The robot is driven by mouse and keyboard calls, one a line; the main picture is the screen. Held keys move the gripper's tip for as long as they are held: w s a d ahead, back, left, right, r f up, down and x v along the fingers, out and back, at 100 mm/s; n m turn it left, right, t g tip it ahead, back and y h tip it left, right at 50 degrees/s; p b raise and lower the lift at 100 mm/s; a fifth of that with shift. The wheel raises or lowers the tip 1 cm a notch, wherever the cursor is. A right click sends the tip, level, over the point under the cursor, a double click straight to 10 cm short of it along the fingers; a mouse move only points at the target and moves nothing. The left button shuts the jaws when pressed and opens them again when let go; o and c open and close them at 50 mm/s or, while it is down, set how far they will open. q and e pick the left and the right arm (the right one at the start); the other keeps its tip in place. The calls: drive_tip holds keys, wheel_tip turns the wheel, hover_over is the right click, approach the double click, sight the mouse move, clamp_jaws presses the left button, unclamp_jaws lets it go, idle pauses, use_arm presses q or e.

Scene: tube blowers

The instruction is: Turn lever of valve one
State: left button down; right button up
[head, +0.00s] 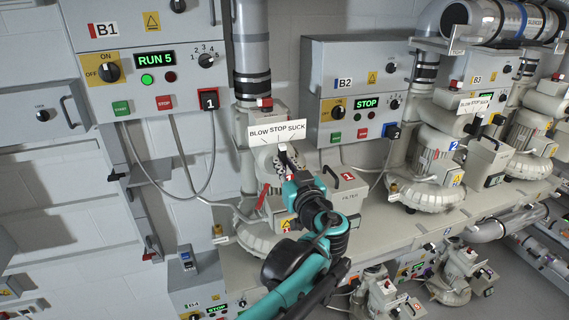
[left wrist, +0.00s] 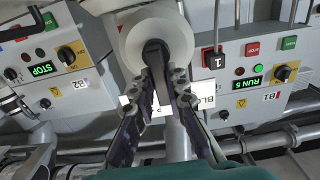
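Valve one, with its white BLOW STOP SUCK sign (head: 278,130), sits on the left blower under control box B1. Its dark lever (head: 283,152) stands roughly below the word STOP, partly hidden by my gripper. My left gripper (head: 287,168), on the teal arm, is at the lever. In the left wrist view the two fingers (left wrist: 163,82) converge on the black lever (left wrist: 156,56), one on each side, and look shut on it; the exact contact is hard to see. A round pale housing (left wrist: 157,38) lies behind the lever. My right gripper is not in view.
Box B1 (head: 140,60) reads RUN 5, with a green light lit. Box B2 (head: 350,85) to the right reads STOP. More blowers and pipes stand along the shelf (head: 440,222) to the right. A red-handled part and the filter box (head: 347,195) are close to the gripper.

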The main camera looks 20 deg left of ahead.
use_arm(q)
drive_tip(key=shift+m, duration=0.3)
drive_tip(key=shift+w+d+f+m+b, duration=0.15)
drive_tip(key=shift+m+b, duration=0.3)
drive_tip(key=shift+m, duration=0.9)
drive_tip(key=shift+w+d+m+b, duration=0.2)
drive_tip(key=shift+m+b, duration=0.3)
drive_tip(key=shift+m, duration=0.9)
drive_tip(key=shift+w+d+f+m+b, duration=0.1)
drive_tip(key=shift+d+m+b, duration=0.25)
drive_tip(key=shift+m, duration=1)
drive_tip(key=shift+a, duration=0.1)
drive_tip(key=c, duration=1.5)
unclamp_jaws()
drive_tip(key=shift+c, duration=0.2)
drive_tip(key=shift+w, duration=0.1)
